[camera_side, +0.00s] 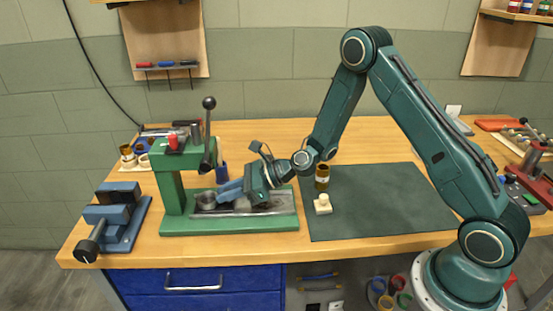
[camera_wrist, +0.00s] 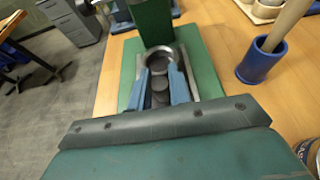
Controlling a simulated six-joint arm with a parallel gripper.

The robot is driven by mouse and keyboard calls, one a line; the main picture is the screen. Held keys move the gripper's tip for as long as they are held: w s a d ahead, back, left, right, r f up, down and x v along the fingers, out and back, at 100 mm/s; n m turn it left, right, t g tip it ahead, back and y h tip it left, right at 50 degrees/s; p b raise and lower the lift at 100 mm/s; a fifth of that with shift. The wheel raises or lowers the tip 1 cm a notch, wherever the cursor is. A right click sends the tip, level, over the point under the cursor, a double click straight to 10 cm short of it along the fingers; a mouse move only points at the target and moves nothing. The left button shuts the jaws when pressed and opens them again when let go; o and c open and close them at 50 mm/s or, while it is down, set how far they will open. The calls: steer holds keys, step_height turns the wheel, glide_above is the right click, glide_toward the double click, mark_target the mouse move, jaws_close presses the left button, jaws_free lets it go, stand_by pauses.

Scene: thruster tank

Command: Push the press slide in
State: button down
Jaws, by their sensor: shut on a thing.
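The green press (camera_side: 173,190) stands at the left of the bench, with a black-knobbed lever and a green base. Its grey metal press slide (camera_side: 207,200) carries a round cup at the column side; in the wrist view the slide's ring-shaped cup (camera_wrist: 178,56) lies close to the green column. My gripper (camera_side: 224,190) is low over the base, pointing left toward the column. In the wrist view my gripper's blue fingers (camera_wrist: 160,84) stand on both sides of a dark round knob (camera_wrist: 160,98) behind the cup, shut on the slide. The fingers partly hide the slide.
A blue vise (camera_side: 112,217) stands left of the press. A blue cup (camera_wrist: 262,63) with a wooden handle stands beside the press. Most of the mat is clear.

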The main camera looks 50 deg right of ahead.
steer(key=shift+w+a, duration=0.15)
steer(key=c, duration=1.3)
jaws_free()
steer(key=v, duration=1.4)
steer(key=shift+f, duration=0.15)
